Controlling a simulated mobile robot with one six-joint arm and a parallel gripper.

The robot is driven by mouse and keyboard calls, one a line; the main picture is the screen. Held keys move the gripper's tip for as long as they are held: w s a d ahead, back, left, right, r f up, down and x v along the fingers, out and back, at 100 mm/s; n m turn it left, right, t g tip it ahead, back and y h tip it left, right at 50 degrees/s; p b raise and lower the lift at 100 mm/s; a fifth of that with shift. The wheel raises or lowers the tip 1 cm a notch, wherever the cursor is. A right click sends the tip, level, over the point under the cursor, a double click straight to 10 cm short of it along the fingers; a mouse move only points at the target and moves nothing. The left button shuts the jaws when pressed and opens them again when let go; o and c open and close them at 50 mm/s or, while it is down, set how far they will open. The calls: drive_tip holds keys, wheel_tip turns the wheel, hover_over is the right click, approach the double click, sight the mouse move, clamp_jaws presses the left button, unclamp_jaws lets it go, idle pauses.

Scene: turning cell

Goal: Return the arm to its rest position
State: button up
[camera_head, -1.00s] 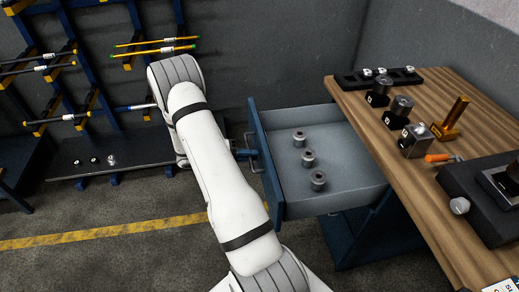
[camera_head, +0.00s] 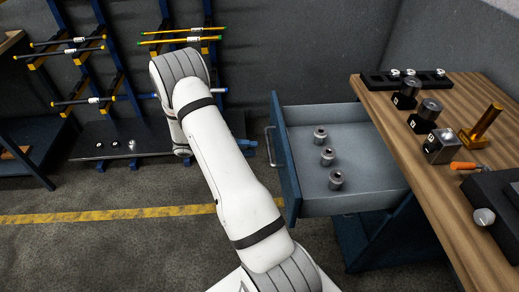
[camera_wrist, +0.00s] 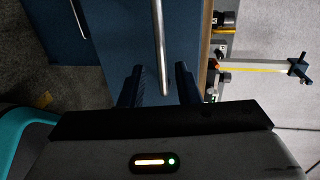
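My arm reaches forward from the bottom of the head view, and its white links hide part of my gripper (camera_head: 247,144). In the wrist view my gripper (camera_wrist: 158,68) shows two dark fingers spread apart, with nothing held. The metal drawer handle (camera_head: 270,146) is just to the right of the fingertips in the head view, with a small gap. In the wrist view the handle (camera_wrist: 159,45) lies ahead, between the lines of the fingers. The blue drawer (camera_head: 287,165) stands pulled open.
The drawer holds three grey cylindrical parts (camera_head: 327,157). A wooden bench top (camera_head: 408,150) at the right carries metal blocks and tooling. A rack (camera_head: 107,60) with bars stands at the back left. The floor (camera_head: 110,240) at the left is clear, with a yellow line.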

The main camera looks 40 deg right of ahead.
drive_tip(key=shift+w+a+r, duration=0.1)
drive_tip(key=shift+a, duration=0.1)
idle(0.4)
drive_tip(key=s+a+r+m+t+y, duration=0.5)
drive_tip(key=s+a+r+m, duration=0.3)
drive_tip(key=m, duration=0.6)
drive_tip(key=s+a+r+m+t+y, duration=0.5)
drive_tip(key=s+a+r+m+y, duration=0.3)
drive_tip(key=a+r+m, duration=0.5)
drive_tip(key=m, duration=0.2)
drive_tip(key=shift+s+a+r+m+t, duration=0.25)
drive_tip(key=shift+s+a+m+t, duration=0.05)
drive_tip(key=shift+t, duration=0.1)
